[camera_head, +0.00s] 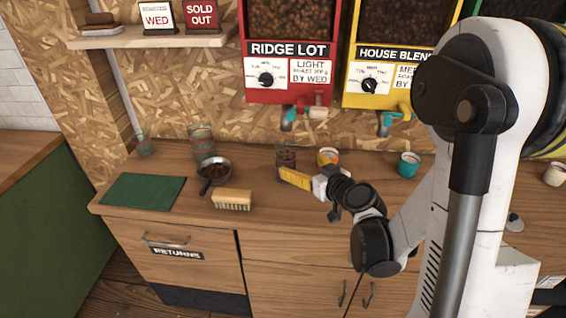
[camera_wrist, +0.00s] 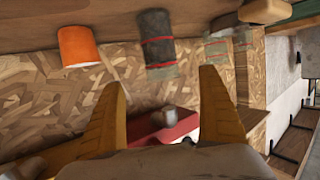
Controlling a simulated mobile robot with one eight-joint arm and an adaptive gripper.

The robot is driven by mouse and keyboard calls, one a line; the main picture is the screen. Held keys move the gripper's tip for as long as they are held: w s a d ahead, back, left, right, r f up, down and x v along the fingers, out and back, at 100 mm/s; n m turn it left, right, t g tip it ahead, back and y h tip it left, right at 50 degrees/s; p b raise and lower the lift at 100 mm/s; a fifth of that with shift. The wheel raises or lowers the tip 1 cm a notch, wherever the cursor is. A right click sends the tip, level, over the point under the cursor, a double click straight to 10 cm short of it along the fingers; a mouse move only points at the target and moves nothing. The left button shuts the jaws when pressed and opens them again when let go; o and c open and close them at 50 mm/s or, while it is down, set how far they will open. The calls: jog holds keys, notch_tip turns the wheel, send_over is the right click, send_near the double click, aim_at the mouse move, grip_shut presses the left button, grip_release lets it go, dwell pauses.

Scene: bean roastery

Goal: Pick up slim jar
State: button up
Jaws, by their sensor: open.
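A slim, dark-filled jar (camera_head: 286,155) with red bands stands upright on the wooden counter, just left of an orange cup (camera_head: 328,155). In the wrist view, where the scene appears upside down, the jar (camera_wrist: 157,42) sits just beyond the space between the fingertips, with the orange cup (camera_wrist: 78,46) to its left. My gripper (camera_head: 283,173) is close in front of the jar, its yellow fingers partly covering the jar's lower part. In the wrist view my gripper (camera_wrist: 162,80) is open, with nothing between its fingers. I cannot tell whether a finger touches the jar.
A wider banded jar (camera_head: 201,142) and a clear glass (camera_head: 143,145) stand to the left, behind a pan of beans (camera_head: 214,170). A brush (camera_head: 232,200) and green mat (camera_head: 143,192) lie nearer the front edge. Red (camera_head: 289,85) and yellow (camera_head: 378,85) dispensers hang above; a teal cup (camera_head: 408,165) stands right.

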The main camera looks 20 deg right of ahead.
aim_at(281, 152)
jog(key=b+x, duration=0.3)
jog(key=x, duration=0.7)
jog(key=shift+w+a+f, duration=0.1)
jog(key=shift+a, duration=0.05)
jog(key=c, duration=1.5)
